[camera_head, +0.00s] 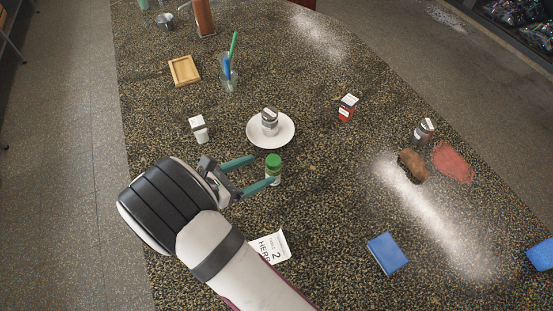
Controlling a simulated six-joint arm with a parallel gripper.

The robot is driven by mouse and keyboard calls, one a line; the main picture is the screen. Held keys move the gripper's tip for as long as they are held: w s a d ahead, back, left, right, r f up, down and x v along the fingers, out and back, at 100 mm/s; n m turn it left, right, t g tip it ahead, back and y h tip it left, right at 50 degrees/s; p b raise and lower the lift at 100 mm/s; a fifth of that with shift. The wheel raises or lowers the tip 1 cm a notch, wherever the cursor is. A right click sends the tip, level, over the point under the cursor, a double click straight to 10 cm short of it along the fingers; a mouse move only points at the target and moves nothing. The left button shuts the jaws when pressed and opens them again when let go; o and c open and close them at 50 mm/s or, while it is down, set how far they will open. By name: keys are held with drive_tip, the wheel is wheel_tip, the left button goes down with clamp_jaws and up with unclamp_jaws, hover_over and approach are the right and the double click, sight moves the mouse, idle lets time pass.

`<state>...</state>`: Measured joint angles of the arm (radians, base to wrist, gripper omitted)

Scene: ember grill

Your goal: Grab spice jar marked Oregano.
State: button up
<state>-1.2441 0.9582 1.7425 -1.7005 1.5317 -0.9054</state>
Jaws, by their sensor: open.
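A small jar with a green lid (273,168) stands upright on the speckled counter, just right of the picture's middle-left. Its label is too small to read, so I cannot tell whether it says Oregano. My gripper (262,171) is open, with its two teal fingers pointing right toward the jar. The near finger's tip overlaps the jar's left side in the picture; the far finger ends up and to the left of it. I cannot tell whether a finger touches the jar. Nothing is held.
A white saucer (286,141) with a metal-topped shaker (269,122) sits just behind the jar. A white shaker (199,129), a red shaker (347,107) and a glass with pens (228,82) stand around. A card (272,247) and a blue block (387,254) lie nearer.

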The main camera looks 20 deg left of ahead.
sight(274, 171)
drive_tip(key=x, duration=0.9)
drive_tip(key=shift+w+d+f, duration=0.1)
drive_tip(key=shift+w+f, duration=0.05)
drive_tip(key=shift+f, duration=0.25)
clamp_jaws()
